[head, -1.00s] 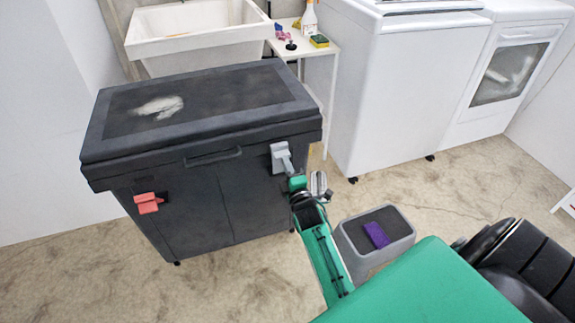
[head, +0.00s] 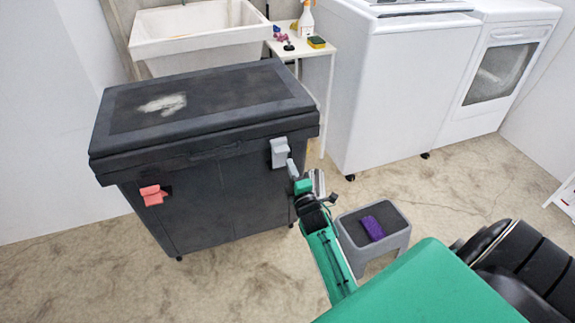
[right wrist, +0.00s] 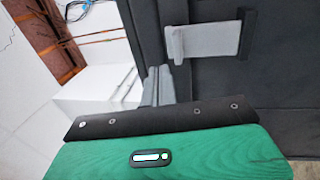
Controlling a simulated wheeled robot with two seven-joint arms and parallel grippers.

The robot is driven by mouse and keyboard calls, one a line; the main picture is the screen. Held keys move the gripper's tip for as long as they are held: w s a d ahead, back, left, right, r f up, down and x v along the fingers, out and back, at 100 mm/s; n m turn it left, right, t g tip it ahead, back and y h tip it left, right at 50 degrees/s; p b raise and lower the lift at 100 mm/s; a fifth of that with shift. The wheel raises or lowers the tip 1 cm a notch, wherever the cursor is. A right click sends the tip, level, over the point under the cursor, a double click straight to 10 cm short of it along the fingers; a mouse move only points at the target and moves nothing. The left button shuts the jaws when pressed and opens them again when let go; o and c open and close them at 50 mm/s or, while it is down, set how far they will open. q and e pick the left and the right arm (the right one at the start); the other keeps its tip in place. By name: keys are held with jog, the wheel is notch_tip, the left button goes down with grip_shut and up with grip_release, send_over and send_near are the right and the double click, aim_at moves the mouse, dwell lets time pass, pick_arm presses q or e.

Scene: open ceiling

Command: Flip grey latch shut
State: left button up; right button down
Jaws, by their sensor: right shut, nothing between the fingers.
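The grey latch (head: 279,153) is on the front of a dark chest (head: 215,190), near its right corner just under the lid (head: 205,105). It also shows in the right wrist view (right wrist: 212,42), as a flat light-grey plate with a raised edge on its left. I cannot tell whether it is fully fastened. My right gripper (head: 291,168) is shut and empty, just below and right of the latch. Its fingers show in the right wrist view (right wrist: 158,85), with a small apparent gap to the latch; contact is unclear. The lid looks closed. My left gripper is out of view.
A red latch (head: 152,195) is at the chest's front left. A grey step stool (head: 397,236) with a purple item (head: 372,228) stands right of my right arm. A white washer (head: 385,90), small table (head: 325,50) and sink (head: 195,40) stand behind. Floor in front is clear.

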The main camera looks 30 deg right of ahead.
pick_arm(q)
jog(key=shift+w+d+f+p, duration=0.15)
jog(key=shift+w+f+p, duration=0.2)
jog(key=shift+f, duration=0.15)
pick_arm(e)
jog(key=r+v, duration=0.2)
jog(key=v, duration=0.6)
jog(key=shift+s+f, duration=0.4)
jog(key=shift+s, duration=0.1)
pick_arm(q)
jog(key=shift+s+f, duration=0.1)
